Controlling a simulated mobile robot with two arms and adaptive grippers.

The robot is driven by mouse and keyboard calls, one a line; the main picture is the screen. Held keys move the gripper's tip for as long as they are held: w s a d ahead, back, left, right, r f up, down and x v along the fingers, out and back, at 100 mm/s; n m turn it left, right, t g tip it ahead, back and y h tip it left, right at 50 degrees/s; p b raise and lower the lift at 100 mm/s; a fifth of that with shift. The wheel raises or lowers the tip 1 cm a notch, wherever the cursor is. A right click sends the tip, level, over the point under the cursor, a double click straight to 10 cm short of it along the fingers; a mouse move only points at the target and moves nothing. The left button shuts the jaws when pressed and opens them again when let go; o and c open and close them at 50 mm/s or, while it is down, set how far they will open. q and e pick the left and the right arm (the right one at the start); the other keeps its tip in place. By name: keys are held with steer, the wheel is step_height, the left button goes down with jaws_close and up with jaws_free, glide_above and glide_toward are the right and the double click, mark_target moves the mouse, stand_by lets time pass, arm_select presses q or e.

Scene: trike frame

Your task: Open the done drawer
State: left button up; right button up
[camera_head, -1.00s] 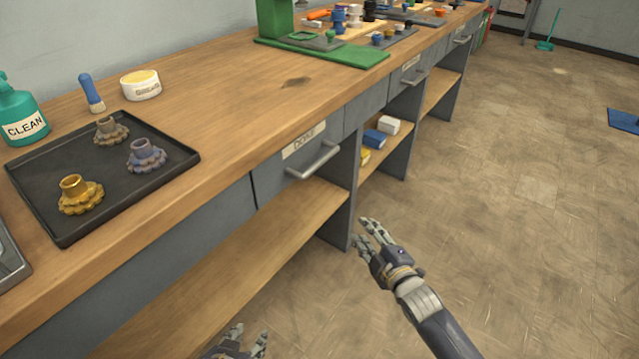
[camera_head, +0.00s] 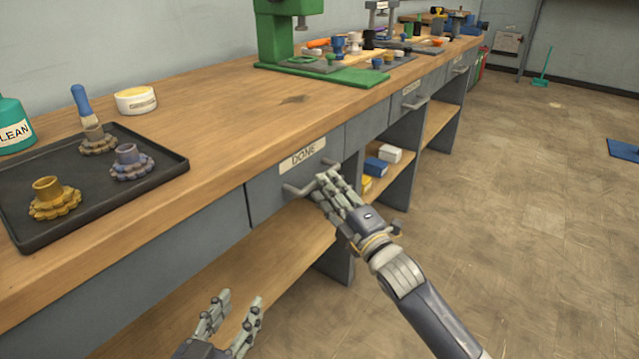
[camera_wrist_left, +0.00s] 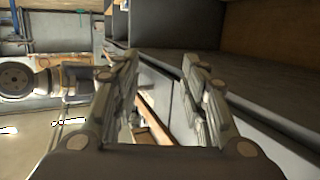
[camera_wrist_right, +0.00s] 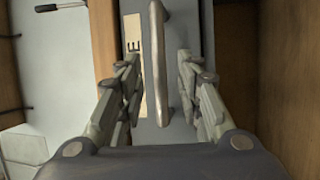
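The done drawer (camera_head: 268,199) is a grey drawer under the wooden worktop, with a "DONE" label (camera_head: 303,153) and a metal bar handle (camera_head: 296,190). The drawer looks shut. In the right wrist view, the handle (camera_wrist_right: 158,60) stands between the two spread fingers of my right gripper (camera_wrist_right: 158,75), with gaps on both sides. My left gripper (camera_head: 236,310) is open and empty, low in front of the bench; it also shows in the left wrist view (camera_wrist_left: 160,70).
A black tray (camera_head: 100,205) with several gear-like parts lies on the worktop, beside a brush (camera_head: 82,102), a tub (camera_head: 136,100) and a green bottle (camera_head: 14,125). Small boxes (camera_head: 388,153) sit on the shelf below.

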steer(key=x, duration=0.3)
steer(key=shift+a+b, duration=0.1)
steer(key=shift+b, duration=0.2)
arm_select(q)
steer(key=shift+w+d+r+t+h, duration=0.15)
steer(key=shift+r+t, duration=0.3)
steer(key=shift+r, duration=0.35)
steer(key=shift+w+d+r+t+h, duration=0.1)
steer(key=shift+d+r+t+h, duration=0.1)
steer(key=shift+r+t, duration=0.5)
steer(key=shift+w+d+r+t+h, duration=0.15)
steer(key=shift+r+t, duration=0.1)
steer(key=shift+r, duration=0.7)
arm_select(e)
steer(key=shift+w+a+r, duration=0.1)
steer(key=shift+w+a, duration=0.15)
steer(key=shift+w, duration=0.2)
jaws_close()
